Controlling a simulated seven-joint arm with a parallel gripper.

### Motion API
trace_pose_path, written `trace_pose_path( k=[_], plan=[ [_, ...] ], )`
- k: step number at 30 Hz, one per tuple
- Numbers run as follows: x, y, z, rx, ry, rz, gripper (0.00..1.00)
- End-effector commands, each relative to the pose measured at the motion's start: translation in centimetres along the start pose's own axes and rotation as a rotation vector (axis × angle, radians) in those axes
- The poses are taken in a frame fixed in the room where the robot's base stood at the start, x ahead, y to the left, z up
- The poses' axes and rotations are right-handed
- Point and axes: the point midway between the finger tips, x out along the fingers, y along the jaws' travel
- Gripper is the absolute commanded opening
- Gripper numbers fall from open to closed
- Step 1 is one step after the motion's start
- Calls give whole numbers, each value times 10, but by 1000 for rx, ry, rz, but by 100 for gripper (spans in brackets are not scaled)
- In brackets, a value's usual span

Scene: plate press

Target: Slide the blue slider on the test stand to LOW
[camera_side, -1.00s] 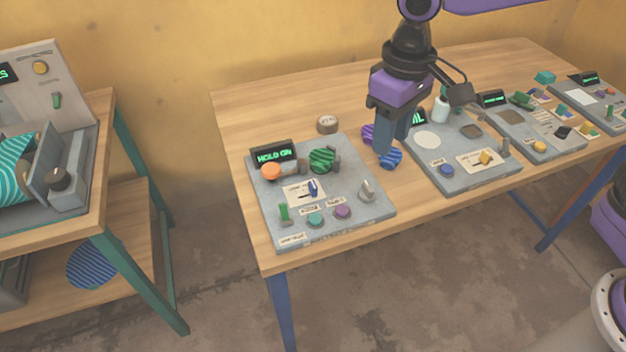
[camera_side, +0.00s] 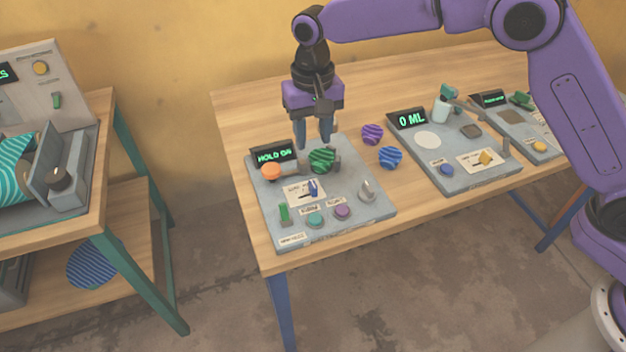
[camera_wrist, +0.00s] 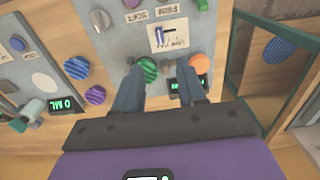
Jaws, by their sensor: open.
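The test stand (camera_side: 350,222) is a grey panel at the left of the table, its display reading HOLD ON. The blue slider (camera_side: 313,187) stands on a white label card (camera_side: 298,198) near its middle. My gripper (camera_side: 314,142) is open and empty, fingers pointing down near the panel's back edge, behind the slider and close to a green striped ball (camera_side: 321,160). In the wrist view my gripper (camera_wrist: 160,76) has its fingers apart, with the green ball (camera_wrist: 148,68) seen between them.
The panel also carries an orange button (camera_side: 271,172), a green upright switch (camera_side: 284,212), teal (camera_side: 316,220) and purple (camera_side: 342,211) buttons and a grey knob (camera_side: 367,190). Purple (camera_side: 372,134) and blue (camera_side: 391,157) striped balls lie to its right, before another panel (camera_side: 460,183).

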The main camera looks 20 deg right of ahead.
Motion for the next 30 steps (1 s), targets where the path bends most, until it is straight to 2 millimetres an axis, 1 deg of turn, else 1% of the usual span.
trace_pose_path(
  k=[1,12,18,24,30],
  plan=[
    [12,1,1,0,-5,4,40],
    [81,1,1,-2,-3,3,40],
    [113,1,1,-1,-2,2,40],
    [130,0,1,-1,-1,0,40],
    [133,0,0,-1,1,-1,40]
  ],
)
